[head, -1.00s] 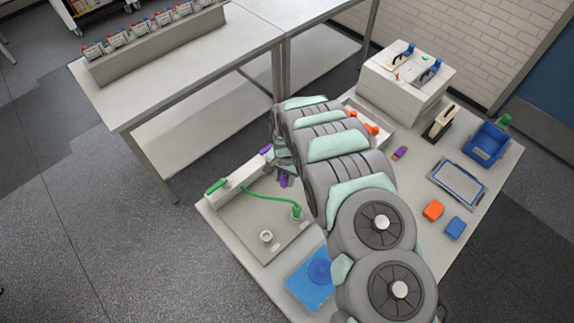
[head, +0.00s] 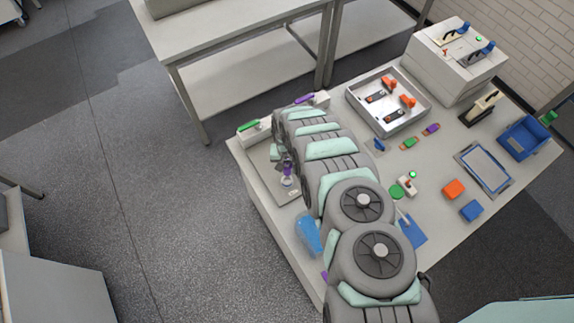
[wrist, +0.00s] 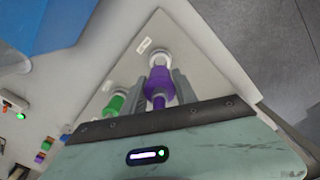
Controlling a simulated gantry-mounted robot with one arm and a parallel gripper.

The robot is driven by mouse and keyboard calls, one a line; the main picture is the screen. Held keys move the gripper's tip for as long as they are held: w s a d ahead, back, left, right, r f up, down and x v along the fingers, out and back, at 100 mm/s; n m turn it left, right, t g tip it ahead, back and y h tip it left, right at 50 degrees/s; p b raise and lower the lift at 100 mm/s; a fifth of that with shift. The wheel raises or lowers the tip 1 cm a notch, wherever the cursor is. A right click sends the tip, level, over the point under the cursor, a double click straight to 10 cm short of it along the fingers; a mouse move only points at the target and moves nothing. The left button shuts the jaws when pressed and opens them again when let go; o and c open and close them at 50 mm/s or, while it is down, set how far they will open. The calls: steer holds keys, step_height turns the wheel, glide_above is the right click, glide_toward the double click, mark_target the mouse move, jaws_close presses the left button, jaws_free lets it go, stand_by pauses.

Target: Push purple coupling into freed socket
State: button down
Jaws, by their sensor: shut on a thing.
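The purple coupling (wrist: 158,84) is held between the fingers of my gripper (wrist: 160,88), which is shut on it. Its front end is at the pale ring-shaped socket (wrist: 160,58) on the plate. Whether it is fully seated cannot be told. In the head view the purple coupling (head: 287,168) shows just above the socket (head: 287,181), left of my arm. A green coupling (wrist: 114,104) stands at another pale socket (wrist: 105,117) to the left in the wrist view. My arm hides it in the head view.
A green handle (head: 248,126) and a purple handle (head: 304,98) sit along the plate's back block. A translucent blue item (head: 308,233) lies near the front edge.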

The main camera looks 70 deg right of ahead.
mark_target(287, 174)
step_height(287, 174, down, 4)
steer(key=b, duration=0.3)
steer(key=shift+d+f, duration=0.15)
steer(key=shift+w+r+p, duration=0.1)
steer(key=shift+r+p, duration=0.2)
steer(key=shift+p, duration=0.05)
steer(key=shift+f, duration=0.4)
steer(key=shift+f+b, duration=0.4)
steer(key=shift+f, duration=0.15)
steer(key=shift+f+b, duration=0.25)
steer(key=shift+b, duration=0.05)
steer(key=shift+f+b, duration=0.4)
steer(key=shift+f, duration=0.15)
stand_by(0.5)
